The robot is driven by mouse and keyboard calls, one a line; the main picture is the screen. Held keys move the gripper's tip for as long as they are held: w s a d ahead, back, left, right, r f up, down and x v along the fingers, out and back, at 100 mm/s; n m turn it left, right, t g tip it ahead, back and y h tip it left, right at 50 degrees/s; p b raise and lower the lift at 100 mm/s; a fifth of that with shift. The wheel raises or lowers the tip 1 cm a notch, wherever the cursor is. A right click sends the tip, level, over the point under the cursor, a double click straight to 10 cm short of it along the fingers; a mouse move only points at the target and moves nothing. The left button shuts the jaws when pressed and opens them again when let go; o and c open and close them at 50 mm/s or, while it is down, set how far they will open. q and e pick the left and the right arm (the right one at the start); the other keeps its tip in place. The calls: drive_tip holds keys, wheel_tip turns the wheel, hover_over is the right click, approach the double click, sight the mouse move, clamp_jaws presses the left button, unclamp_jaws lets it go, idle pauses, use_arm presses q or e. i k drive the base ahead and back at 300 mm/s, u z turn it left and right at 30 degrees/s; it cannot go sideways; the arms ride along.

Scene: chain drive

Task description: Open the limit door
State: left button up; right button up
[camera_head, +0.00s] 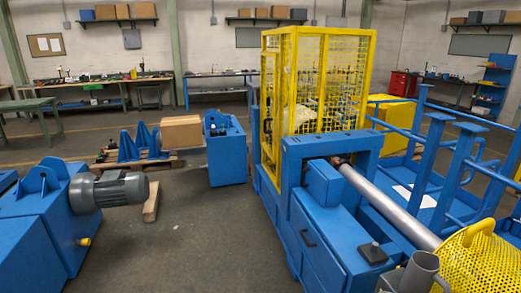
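A tall yellow mesh guard cage (330,85) stands on the blue machine (325,190) at the centre of the view. Its narrower left side, a yellow-framed mesh panel (270,100), has a small dark handle-like part (267,126) and looks closed. I cannot tell for certain which panel is the limit door. Neither of my grippers can be made out in the view.
A shiny roller (390,205) runs from the machine toward a yellow perforated guard (485,262) at lower right. Blue railings (465,165) fill the right. A grey motor (110,190) on a blue base stands at left. The grey floor (195,240) between is mostly clear, with a wooden block (151,202).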

sight(316, 183)
drive_tip(key=z, duration=0.15)
drive_tip(key=i, duration=0.7)
drive_tip(key=z, duration=0.2)
